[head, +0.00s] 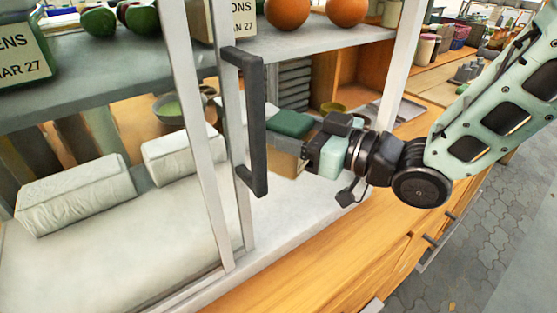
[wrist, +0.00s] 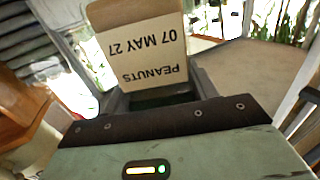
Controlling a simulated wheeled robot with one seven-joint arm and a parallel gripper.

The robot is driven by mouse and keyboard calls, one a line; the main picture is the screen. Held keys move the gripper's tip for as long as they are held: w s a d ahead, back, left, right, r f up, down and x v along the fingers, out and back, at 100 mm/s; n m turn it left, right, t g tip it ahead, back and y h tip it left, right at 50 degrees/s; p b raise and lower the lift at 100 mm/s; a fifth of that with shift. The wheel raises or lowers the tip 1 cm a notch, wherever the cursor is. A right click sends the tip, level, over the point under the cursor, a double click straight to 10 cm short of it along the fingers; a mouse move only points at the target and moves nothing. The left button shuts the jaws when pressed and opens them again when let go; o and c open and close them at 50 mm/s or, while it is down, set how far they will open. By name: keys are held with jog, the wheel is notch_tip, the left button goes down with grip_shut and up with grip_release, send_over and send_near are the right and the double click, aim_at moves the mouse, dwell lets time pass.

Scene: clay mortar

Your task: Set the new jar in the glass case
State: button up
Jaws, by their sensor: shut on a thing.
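The new jar, a box-like container with a dark green lid (head: 291,123) and tan body (head: 286,162), is held by my gripper (head: 312,146), which is shut on it. In the wrist view the jar (wrist: 145,58) shows a cream label reading "PEANUTS 07 MAY 27", upside down in that picture. The glass case has pale posts (head: 204,130) and an upper shelf (head: 312,42). A dark upright handle (head: 256,125) on the case stands just left of the jar and partly overlaps the view near it. I cannot tell whether the jar touches the case floor (head: 290,205).
Two white wrapped bundles (head: 75,193) lie on the case's lower level at left. The right post (head: 405,50) is close to my arm. A wooden counter (head: 330,260) runs in front.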

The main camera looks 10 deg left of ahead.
aim_at(290, 159)
notch_tip(290, 159, down, 6)
jog(key=shift+f, duration=0.1)
jog(key=o, duration=1.1)
jog(key=shift+o, duration=0.2)
jog(key=v, duration=0.9)
jog(key=shift+s+d+r, duration=0.1)
jog(key=shift+d+r, duration=0.1)
jog(key=shift+r, duration=0.15)
jog(key=shift+p, duration=0.8)
jog(key=p+v, duration=0.1)
jog(key=p, duration=0.3)
jog(key=p+v, duration=0.1)
jog(key=p, duration=0.3)
jog(key=shift+s+d+f, duration=0.1)
jog(key=shift+d+f, duration=0.1)
jog(key=shift+d, duration=0.05)
